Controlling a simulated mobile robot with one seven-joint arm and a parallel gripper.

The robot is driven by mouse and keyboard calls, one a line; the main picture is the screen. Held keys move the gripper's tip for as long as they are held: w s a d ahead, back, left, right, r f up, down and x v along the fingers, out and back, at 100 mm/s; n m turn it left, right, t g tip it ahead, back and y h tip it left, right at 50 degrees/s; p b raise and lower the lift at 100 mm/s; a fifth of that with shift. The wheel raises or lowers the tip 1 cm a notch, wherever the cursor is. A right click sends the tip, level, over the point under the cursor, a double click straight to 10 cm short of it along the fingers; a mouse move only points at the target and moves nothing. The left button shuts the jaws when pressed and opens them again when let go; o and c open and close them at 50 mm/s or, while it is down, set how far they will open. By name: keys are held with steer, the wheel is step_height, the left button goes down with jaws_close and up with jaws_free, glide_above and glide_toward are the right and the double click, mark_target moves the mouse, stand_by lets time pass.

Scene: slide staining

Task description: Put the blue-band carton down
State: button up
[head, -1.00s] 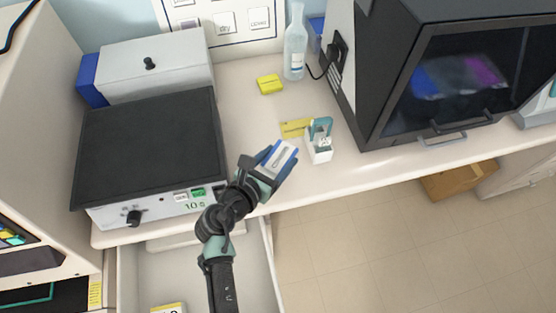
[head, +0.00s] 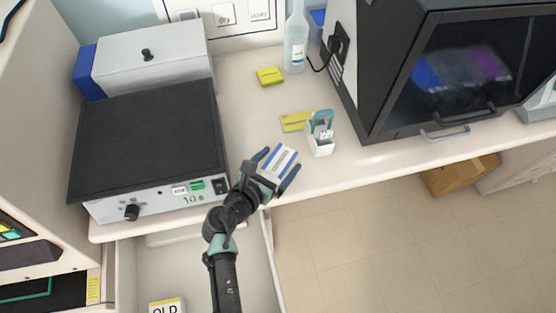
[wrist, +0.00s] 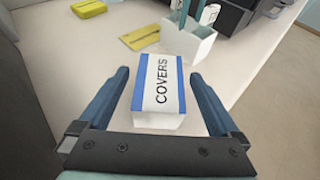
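The blue-band carton (head: 279,162) is white with blue bands along its edges and the word COVERS on top. It rests on the counter (head: 256,122) near its front edge. In the wrist view the carton (wrist: 158,92) lies between the two fingers of my gripper (wrist: 160,95), with a gap on each side. My gripper (head: 276,170) is open around the carton and does not touch its sides. The carton's underside is hidden.
A white holder with a teal handle (head: 320,140) stands just beyond the carton, beside a yellow packet (head: 296,121). A yellow box (head: 270,76) and a bottle (head: 296,45) are farther back. A black-topped device (head: 148,135) is at left. An open drawer (head: 190,270) lies below.

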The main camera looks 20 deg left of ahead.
steer(key=shift+s+r, duration=0.15)
steer(key=v, duration=1.1)
steer(key=shift+s+r, duration=0.2)
steer(key=shift+s, duration=0.15)
steer(key=shift+a, duration=0.1)
